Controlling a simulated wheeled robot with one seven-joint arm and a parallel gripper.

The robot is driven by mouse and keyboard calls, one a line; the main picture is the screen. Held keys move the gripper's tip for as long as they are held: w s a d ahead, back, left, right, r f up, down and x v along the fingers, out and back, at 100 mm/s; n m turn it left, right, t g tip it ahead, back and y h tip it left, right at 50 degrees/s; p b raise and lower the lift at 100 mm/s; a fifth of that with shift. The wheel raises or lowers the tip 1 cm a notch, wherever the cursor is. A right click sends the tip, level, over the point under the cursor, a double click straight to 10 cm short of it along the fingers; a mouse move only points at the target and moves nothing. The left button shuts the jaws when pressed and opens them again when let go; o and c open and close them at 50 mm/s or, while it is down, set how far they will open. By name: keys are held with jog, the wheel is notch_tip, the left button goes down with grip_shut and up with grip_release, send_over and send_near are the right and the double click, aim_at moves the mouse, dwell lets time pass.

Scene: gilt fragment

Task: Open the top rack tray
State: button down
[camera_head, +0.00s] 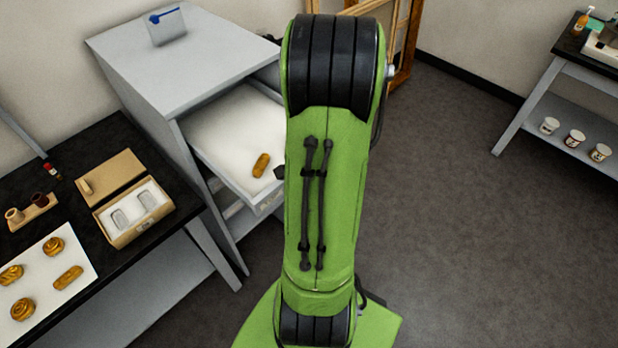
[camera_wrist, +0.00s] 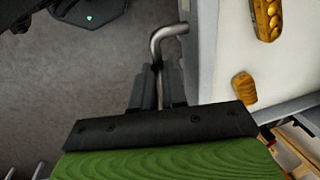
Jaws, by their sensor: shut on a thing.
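The top rack tray (camera_head: 228,128) is pulled out from the grey cabinet (camera_head: 188,60), showing its white bed. A gilt fragment (camera_head: 261,165) lies on it. In the wrist view the tray (camera_wrist: 215,55) is on the right, with two gilt pieces (camera_wrist: 267,18) (camera_wrist: 244,88) showing. My gripper (camera_wrist: 158,85) is shut on the bent metal handle (camera_wrist: 166,38) at the tray's front. In the head view my green arm hides most of the gripper, the handle and the tray's right part.
A black table (camera_head: 100,167) at left holds an open box (camera_head: 133,215) and a white sheet (camera_head: 45,258) with several gilt pieces. A blue-marked holder (camera_head: 166,25) stands on the cabinet. A table (camera_head: 556,68) with cups on its shelf is at right. The floor (camera_head: 480,200) between is clear.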

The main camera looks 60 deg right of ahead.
jog(key=c, duration=1.2)
grip_release()
jog(key=shift+o, duration=0.2)
notch_tip(320, 180, up, 16)
jog(key=s+p, duration=0.2)
jog(key=p, duration=0.1)
jog(key=shift+s+a+f, duration=0.2)
jog(key=shift+s+a, duration=0.1)
jog(key=shift+s, duration=0.1)
